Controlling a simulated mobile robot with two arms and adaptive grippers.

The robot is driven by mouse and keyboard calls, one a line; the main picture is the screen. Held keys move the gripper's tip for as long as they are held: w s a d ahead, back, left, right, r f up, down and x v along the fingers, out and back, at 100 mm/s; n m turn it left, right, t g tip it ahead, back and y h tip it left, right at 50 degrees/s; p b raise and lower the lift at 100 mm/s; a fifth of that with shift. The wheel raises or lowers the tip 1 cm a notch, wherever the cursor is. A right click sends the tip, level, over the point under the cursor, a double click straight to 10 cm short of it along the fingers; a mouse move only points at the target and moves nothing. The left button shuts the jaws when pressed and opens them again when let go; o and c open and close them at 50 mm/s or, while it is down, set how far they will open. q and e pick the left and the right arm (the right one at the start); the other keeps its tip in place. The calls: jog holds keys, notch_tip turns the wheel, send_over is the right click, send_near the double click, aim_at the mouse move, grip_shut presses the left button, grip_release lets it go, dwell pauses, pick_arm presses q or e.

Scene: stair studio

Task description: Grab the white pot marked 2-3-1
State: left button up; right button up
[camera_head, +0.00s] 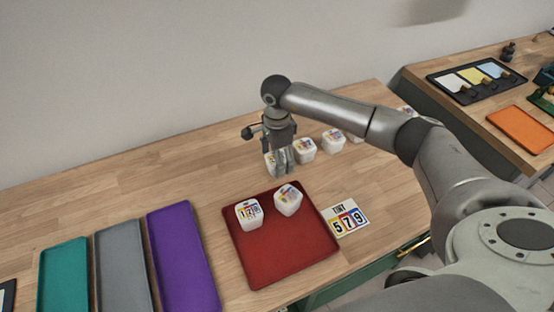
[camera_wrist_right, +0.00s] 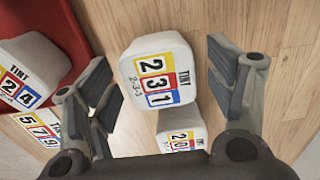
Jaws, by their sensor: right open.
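The white pot marked 2-3-1 (camera_wrist_right: 155,72) stands on the wooden table, its label facing up in the right wrist view. It lies between the spread fingers of my right gripper (camera_wrist_right: 163,88), with gaps on both sides. In the head view my right gripper (camera_head: 282,163) points down over this pot (camera_head: 269,161), hiding most of it. The right gripper is open and empty. My left gripper is not in view.
Close by stands another white pot (camera_head: 304,150), with more pots in a row to its right. A red tray (camera_head: 290,262) in front holds two pots, beside a 5-7-9 card (camera_head: 345,218). Teal, grey and purple trays (camera_head: 182,262) lie at left. The table's back left is clear.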

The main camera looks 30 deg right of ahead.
jog(key=shift+f, duration=0.15)
jog(key=c, duration=1.2)
jog(key=shift+o, duration=0.2)
